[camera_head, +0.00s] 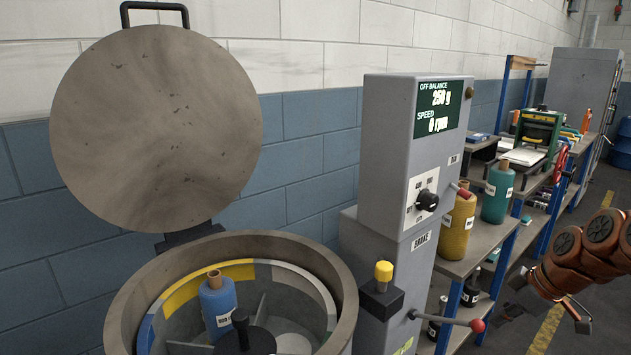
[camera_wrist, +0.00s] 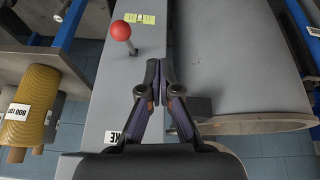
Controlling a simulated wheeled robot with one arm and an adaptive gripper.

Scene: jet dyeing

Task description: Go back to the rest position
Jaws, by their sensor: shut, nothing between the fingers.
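My arm shows at the right edge of the head view, brown and jointed, with my gripper (camera_head: 579,318) at its lower end, over the floor to the right of the machine. In the wrist view my gripper (camera_wrist: 160,66) is shut, its two dark fingertips together with nothing between them. It is in front of the grey control column (camera_wrist: 118,85), near a lever with a red ball (camera_wrist: 120,30). Whether it touches the column cannot be told.
An open drum (camera_head: 345,290) with its round lid (camera_head: 155,125) raised holds a blue yarn cone (camera_head: 218,305). The control column (camera_head: 400,160) reads 250 g off balance and 0 rpm. Shelves (camera_head: 480,255) with a yellow cone (camera_head: 457,228) and a teal cone (camera_head: 497,195) stand behind.

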